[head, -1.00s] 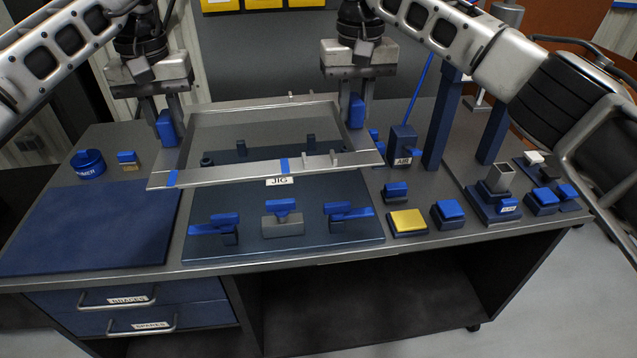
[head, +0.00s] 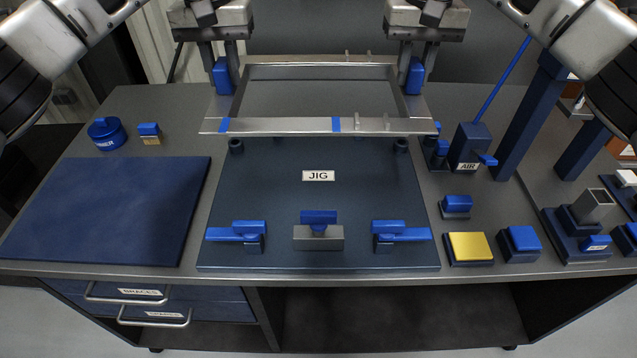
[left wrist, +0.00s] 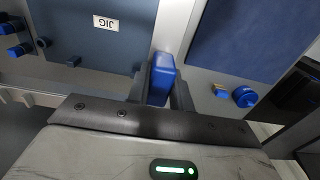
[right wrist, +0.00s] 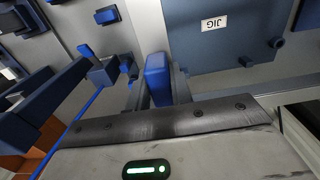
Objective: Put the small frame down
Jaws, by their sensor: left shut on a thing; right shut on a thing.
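The small frame (head: 280,125) is an open grey metal rectangle with blue marks on its front bar. In the head view it hangs level over the back of the dark blue jig plate (head: 320,195), with a visible gap to the bench. My left gripper (head: 222,78) is shut on a blue grip at the frame's left side; the left wrist view shows this blue grip (left wrist: 162,78) between the fingers. My right gripper (head: 414,78) is shut on the matching grip at the right side, also seen in the right wrist view (right wrist: 157,78).
Blue clamps (head: 235,235) line the jig's front edge. Small posts (head: 401,146) stand near its back. To the right are an AIR block (head: 470,148), blue uprights and a yellow pad (head: 470,247). A bare blue mat (head: 110,210) and a blue tin (head: 106,133) lie left.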

